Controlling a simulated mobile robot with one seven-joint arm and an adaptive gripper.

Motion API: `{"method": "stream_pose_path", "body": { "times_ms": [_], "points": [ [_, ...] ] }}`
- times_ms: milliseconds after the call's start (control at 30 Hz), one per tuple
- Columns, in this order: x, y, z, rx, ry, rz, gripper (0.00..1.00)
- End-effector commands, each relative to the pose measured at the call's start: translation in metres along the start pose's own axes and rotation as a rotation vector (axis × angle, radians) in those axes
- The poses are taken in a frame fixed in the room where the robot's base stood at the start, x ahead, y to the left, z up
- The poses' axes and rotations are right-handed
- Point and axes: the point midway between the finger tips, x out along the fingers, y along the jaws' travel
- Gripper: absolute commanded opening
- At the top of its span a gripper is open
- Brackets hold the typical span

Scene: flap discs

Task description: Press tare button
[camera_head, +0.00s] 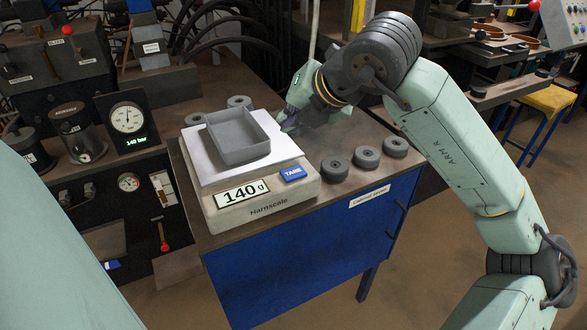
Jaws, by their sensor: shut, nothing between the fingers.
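The blue TARE button (293,174) is on the front right of the scale (262,207). The scale's display (242,193) reads 140 g. A grey open tray (240,138) sits on the scale's white plate (205,170) and looks empty. My gripper (287,124) is shut and empty, at the right rear of the scale near the tray's right side. It is behind the TARE button in the picture and apart from it. Its fingertips are small and dark here.
Several grey flap discs lie on the cabinet top, including one right of the scale (335,169) and one behind it (239,102). A pressure gauge (127,118) reading 140 bar stands at left. The cabinet's front edge is close to the scale.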

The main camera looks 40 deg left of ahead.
Motion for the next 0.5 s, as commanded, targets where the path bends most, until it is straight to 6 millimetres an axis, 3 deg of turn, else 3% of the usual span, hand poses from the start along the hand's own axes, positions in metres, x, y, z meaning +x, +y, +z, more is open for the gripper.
{"method": "stream_pose_path", "body": {
  "times_ms": [167, 500],
  "points": [
    [-0.0036, -0.0146, 0.0094, 0.027, -0.028, -0.057, 0.00],
    [-0.0032, -0.0150, 0.0092, 0.028, -0.028, -0.057, 0.00]
  ]
}}
